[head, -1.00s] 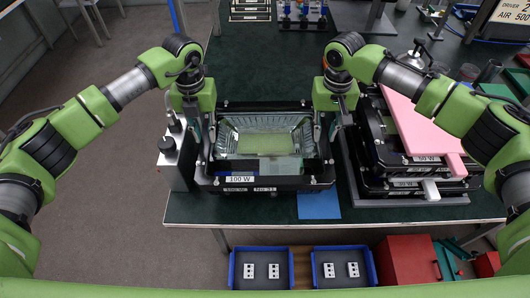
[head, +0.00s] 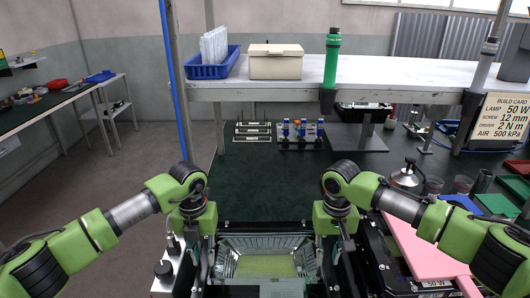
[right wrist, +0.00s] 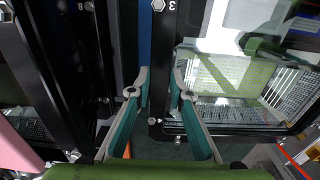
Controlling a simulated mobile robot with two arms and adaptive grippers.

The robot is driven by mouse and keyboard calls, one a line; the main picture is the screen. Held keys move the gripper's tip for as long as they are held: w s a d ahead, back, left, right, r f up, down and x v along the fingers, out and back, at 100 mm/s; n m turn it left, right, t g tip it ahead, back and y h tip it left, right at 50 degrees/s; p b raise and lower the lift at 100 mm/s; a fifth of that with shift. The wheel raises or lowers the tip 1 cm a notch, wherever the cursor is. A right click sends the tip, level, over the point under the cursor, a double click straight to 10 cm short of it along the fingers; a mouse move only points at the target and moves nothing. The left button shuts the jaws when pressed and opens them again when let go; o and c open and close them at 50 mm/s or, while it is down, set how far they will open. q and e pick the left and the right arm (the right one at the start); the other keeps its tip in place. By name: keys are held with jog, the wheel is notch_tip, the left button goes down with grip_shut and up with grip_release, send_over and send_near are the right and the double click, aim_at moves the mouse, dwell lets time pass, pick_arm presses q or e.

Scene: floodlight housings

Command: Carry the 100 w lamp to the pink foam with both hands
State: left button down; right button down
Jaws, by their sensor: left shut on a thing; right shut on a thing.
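The 100 W lamp (head: 265,243) is a black-framed floodlight housing with a shiny reflector and a yellow-green panel. It lies between my arms at the bottom of the head view, its front edge cut off. My left gripper (head: 207,254) is shut on its left side. My right gripper (head: 338,250) is shut on its right side. In the right wrist view, the right fingers (right wrist: 160,88) close on the dark frame beside the lamp's reflector (right wrist: 235,80). The pink foam (head: 428,256) lies to the right on a dark stack, also at the left edge of the wrist view (right wrist: 16,152).
A 50 W label (head: 432,284) shows on the stack under the foam. A grey box with knobs (head: 166,275) stands left of the lamp. Behind are small fixtures (head: 300,132) and a shelf (head: 385,88). The green tabletop (head: 270,180) behind the lamp is clear.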

pick_arm(q)
jog(key=shift+r, duration=0.2)
pick_arm(e)
jog(key=shift+r, duration=0.2)
